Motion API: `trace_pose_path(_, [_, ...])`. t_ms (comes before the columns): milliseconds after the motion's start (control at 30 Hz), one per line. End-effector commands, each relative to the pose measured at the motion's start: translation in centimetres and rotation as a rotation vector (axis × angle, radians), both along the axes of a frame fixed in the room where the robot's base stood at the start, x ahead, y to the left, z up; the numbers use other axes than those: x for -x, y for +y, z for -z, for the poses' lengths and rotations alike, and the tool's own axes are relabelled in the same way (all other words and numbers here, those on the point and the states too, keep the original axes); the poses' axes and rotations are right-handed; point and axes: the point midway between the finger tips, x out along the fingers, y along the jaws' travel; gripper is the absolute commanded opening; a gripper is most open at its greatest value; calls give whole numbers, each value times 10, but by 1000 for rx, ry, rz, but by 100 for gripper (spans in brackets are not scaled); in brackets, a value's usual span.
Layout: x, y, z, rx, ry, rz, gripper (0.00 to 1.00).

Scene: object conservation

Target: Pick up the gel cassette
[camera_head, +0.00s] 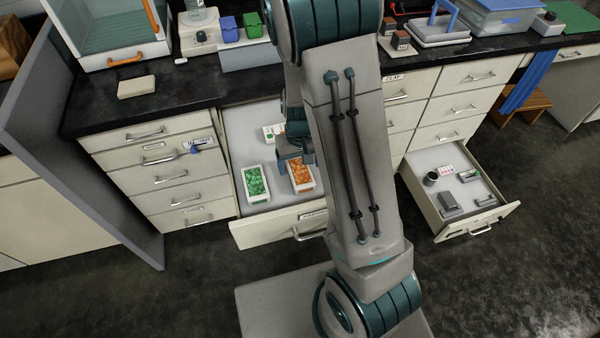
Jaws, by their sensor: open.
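My gripper (290,154) is partly hidden behind my own arm. It points down over the open middle drawer (232,128), above the tub of orange pieces (300,174), and is open. I cannot tell whether it touches the tub. A tub of green pieces (256,183) stands to the left in the same drawer. I cannot tell which object is the gel cassette. My arm hides the right part of this drawer.
The open right drawer (432,165) holds a dark cup (430,178), a grey box (451,204) and small items. The black counter (95,100) carries a beige block (138,87), blue and green boxes, and a white tray (438,33) with a blue handle. A grey partition (70,130) stands left.

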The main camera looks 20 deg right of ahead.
Motion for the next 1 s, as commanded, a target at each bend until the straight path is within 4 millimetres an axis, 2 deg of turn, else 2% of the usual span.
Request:
trace_pose_path(33, [2, -1, 9, 1, 4, 3, 80])
trace_pose_path(167, [1, 0, 21, 0, 2, 2, 80])
trace_pose_path(433, [1, 0, 24, 0, -1, 0, 80])
trace_pose_path(467, [1, 0, 24, 0, -1, 0, 77])
trace_pose_path(633, [1, 0, 24, 0, -1, 0, 30])
trace_pose_path(667, [1, 0, 24, 0, -1, 0, 28])
trace_pose_path(1000, [0, 0, 21, 0, -2, 1, 28])
